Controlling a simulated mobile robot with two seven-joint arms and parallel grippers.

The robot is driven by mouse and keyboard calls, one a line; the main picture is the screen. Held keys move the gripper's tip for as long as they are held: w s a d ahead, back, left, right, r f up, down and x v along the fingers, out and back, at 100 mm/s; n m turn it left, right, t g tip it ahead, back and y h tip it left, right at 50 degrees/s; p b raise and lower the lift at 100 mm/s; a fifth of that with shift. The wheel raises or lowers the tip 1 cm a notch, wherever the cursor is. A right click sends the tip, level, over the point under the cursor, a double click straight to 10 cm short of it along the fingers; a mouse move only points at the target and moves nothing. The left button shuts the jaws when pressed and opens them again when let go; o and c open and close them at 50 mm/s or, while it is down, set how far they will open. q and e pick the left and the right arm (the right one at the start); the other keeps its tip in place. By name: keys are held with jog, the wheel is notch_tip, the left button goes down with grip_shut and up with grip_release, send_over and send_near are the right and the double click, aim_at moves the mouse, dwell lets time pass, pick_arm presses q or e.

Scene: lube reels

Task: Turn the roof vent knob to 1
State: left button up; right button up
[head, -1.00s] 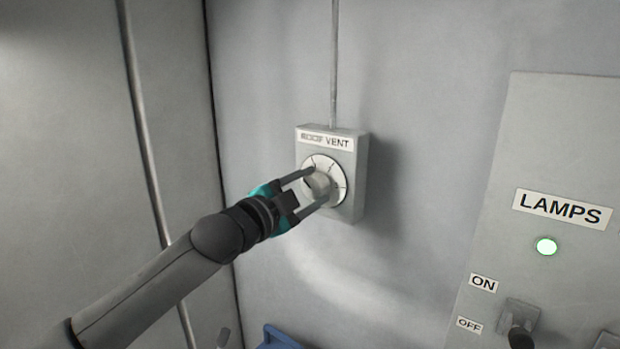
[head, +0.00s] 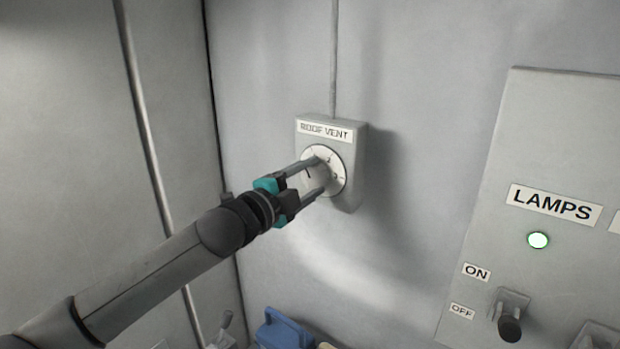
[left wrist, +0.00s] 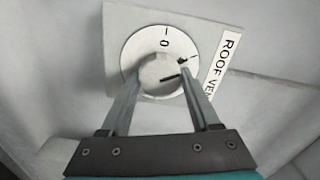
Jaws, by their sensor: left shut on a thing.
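The roof vent box (head: 353,172) is a grey box on the wall with a "ROOF VENT" label and a round white dial (head: 339,160). My left gripper (head: 320,177) has one finger on each side of the pale round knob (left wrist: 158,72) at the dial's middle and is shut on it. In the left wrist view the dial (left wrist: 140,45) shows a 0 near its top and another mark, partly hidden by a finger, to the right. A dark line shows at the knob's lower right. My right gripper is not in view.
A grey panel (head: 545,110) on the right carries a "LAMPS" label, a lit green lamp (head: 538,240) and a switch (head: 510,325) with ON and OFF labels. A blue object (head: 283,330) is low in front. The wall around the vent box is clear.

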pick_arm(q)
jog(key=o, duration=1.4)
jog(key=shift+c, duration=0.2)
jog(key=b+v, duration=0.2)
jog(key=v, duration=1.3)
jog(key=shift+a, duration=0.1)
